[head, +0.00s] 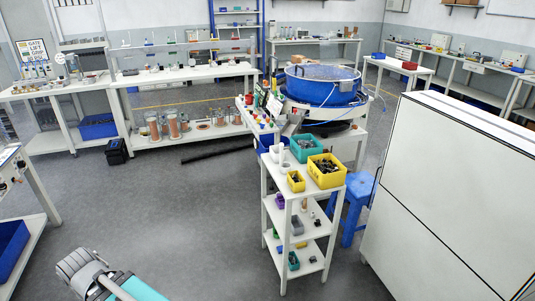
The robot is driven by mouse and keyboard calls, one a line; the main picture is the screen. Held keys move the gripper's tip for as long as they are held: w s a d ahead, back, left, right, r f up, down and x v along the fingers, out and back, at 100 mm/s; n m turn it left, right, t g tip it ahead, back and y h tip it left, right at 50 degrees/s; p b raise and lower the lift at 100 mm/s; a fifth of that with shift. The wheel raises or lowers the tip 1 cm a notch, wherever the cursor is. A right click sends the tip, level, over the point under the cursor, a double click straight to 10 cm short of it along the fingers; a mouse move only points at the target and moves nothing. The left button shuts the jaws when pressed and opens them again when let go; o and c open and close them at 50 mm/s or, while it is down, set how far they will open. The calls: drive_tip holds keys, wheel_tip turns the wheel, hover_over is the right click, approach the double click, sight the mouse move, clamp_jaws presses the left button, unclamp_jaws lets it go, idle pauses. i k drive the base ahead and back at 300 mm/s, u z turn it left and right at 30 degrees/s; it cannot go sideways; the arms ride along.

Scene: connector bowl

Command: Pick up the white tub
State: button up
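Small white tubs (277,152) stand at the back left of the top of a narrow white shelf unit in the head view. They are small and close together, so I cannot tell clearly how many there are or what they hold. Part of my arm, grey and teal, shows at the bottom left, well apart from the shelf unit. My gripper is not in view, and nothing touches the tubs.
The shelf unit (296,204) also bears a teal bin (306,156), a large yellow bin (342,179) and a small yellow bin (296,187). A blue stool (352,205) and white cabinet (462,190) stand to its right. A blue bowl (325,91) is behind.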

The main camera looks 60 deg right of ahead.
sight(274, 149)
drive_tip(key=z, duration=0.25)
drive_tip(key=i, duration=0.65)
drive_tip(key=z, duration=0.85)
drive_tip(key=i, duration=0.55)
drive_tip(key=z, duration=0.45)
drive_tip(key=k, duration=0.9)
drive_tip(key=z, duration=0.15)
drive_tip(key=i, duration=0.35)
drive_tip(key=u, duration=0.05)
